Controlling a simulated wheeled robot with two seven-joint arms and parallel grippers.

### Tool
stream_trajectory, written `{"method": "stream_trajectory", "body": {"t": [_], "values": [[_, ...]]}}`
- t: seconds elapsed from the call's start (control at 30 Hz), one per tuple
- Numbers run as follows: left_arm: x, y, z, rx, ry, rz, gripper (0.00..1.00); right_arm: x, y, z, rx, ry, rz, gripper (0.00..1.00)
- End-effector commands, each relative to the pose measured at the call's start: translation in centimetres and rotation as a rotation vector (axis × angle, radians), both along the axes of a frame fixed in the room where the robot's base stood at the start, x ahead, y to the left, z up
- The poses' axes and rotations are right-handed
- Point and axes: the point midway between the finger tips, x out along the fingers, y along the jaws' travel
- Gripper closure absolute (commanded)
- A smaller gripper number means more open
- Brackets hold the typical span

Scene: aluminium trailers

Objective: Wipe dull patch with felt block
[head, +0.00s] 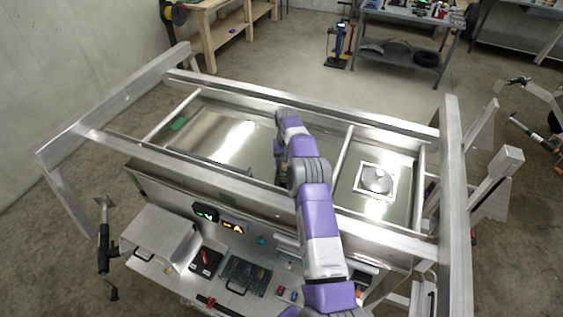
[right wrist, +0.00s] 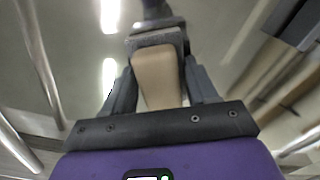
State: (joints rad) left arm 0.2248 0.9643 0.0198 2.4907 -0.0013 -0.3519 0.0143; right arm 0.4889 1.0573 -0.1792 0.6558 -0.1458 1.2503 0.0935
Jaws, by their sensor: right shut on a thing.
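My right arm reaches over the near rail into the bare metal bed of the trailer (head: 240,150). My right gripper (head: 281,166) is low in the bed, partly hidden by my own wrist in the head view. In the right wrist view my right gripper (right wrist: 159,68) is shut on the tan felt block (right wrist: 157,84), with one dark finger on each side. Beyond the block is the smooth grey bed with bright reflections; I cannot tell whether the block touches it. I cannot pick out the dull patch from the glare. My left gripper is not in view.
A square plate with a round disc (head: 376,180) lies in the bed's right section, past a cross bar (head: 343,150). A small green piece (head: 178,125) is at the far left. Aluminium rails (head: 300,105) frame the bed. Tools and cases (head: 246,274) lie in front.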

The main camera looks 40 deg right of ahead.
Motion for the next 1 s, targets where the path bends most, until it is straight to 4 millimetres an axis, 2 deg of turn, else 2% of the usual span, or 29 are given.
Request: {"method": "stream_trajectory", "body": {"t": [0.37, 0.7, 1.0], "values": [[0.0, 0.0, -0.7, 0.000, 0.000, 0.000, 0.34, -1.7, -0.9, 0.0, -0.001, -0.002, -0.002, 0.74], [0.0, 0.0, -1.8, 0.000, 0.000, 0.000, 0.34, -4.2, -2.2, -0.3, 0.001, -0.001, -0.001, 0.74], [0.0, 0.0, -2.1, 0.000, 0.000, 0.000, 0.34, -5.4, -2.8, -0.3, 0.000, 0.001, -0.002, 0.74]]}}
